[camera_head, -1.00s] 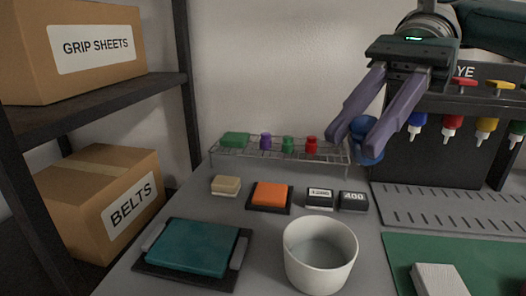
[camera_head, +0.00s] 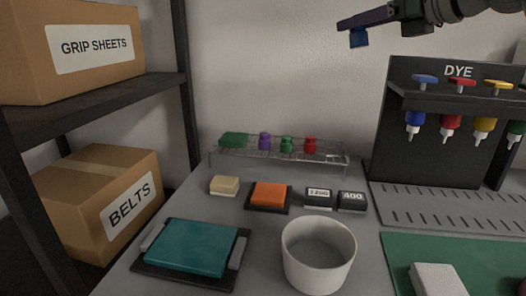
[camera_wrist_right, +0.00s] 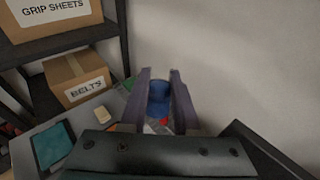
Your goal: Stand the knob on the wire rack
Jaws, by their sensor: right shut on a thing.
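The blue knob (camera_head: 359,38) is held high in the air in the head view, under the fingers of my right gripper (camera_head: 352,22). My right gripper is shut on it. In the right wrist view the blue knob (camera_wrist_right: 158,98) sits between the two purple fingers. The wire rack (camera_head: 335,157) stands against the back wall, below and left of the gripper. A purple knob (camera_head: 265,142), a green knob (camera_head: 287,145) and a red knob (camera_head: 310,145) stand on it. The rack's right end is free. My left gripper is not in view.
A green block (camera_head: 235,139) lies on the rack's left end. The dye stand (camera_head: 440,150) with bottles is at right. A shelf (camera_head: 95,105) is at left.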

